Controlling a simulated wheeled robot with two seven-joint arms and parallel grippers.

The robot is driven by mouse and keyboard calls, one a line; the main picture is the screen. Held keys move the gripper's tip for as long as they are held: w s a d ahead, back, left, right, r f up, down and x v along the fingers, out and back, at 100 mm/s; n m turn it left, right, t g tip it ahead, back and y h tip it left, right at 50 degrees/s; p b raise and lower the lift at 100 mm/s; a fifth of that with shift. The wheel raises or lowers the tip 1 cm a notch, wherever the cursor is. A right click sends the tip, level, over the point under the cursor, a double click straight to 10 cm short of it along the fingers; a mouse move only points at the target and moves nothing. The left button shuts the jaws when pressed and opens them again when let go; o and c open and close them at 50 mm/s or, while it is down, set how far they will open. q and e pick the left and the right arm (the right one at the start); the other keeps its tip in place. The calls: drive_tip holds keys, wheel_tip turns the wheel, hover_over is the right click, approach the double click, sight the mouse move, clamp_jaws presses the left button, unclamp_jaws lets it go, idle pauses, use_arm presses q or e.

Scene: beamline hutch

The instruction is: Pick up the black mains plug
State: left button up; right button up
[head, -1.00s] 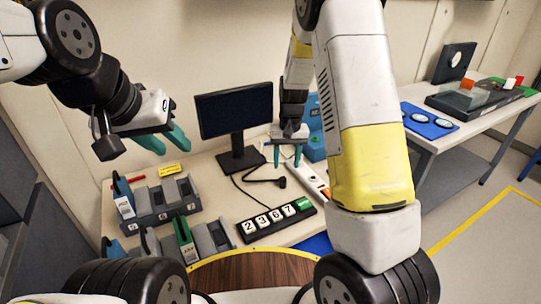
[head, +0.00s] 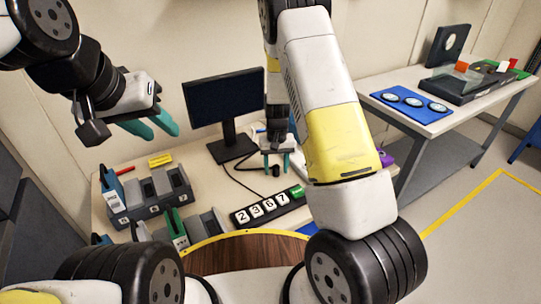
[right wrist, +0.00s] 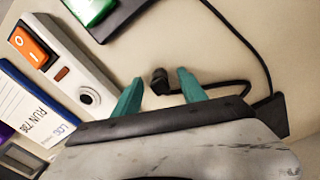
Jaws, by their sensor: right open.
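The black mains plug (head: 276,170) lies on the beige desk (right wrist: 185,40) with its black cable running off from it. In the right wrist view the plug (right wrist: 160,82) sits in the gap between the fingertips of my right gripper (right wrist: 159,84). My right gripper (head: 276,172) is open, pointing down with one teal finger on each side of the plug. I see no finger clearly touching it. My left gripper (head: 163,134) is open and empty, raised at the left, well away from the plug.
A monitor (head: 224,103) stands behind the plug. A number strip (head: 268,207) lies in front. A power strip with an orange switch (right wrist: 35,45) is close by. Grey holders (head: 150,200) stand at left. A second table (head: 430,122) is at right.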

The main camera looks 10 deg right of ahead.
clamp_jaws()
drive_tip(key=shift+r, duration=0.1)
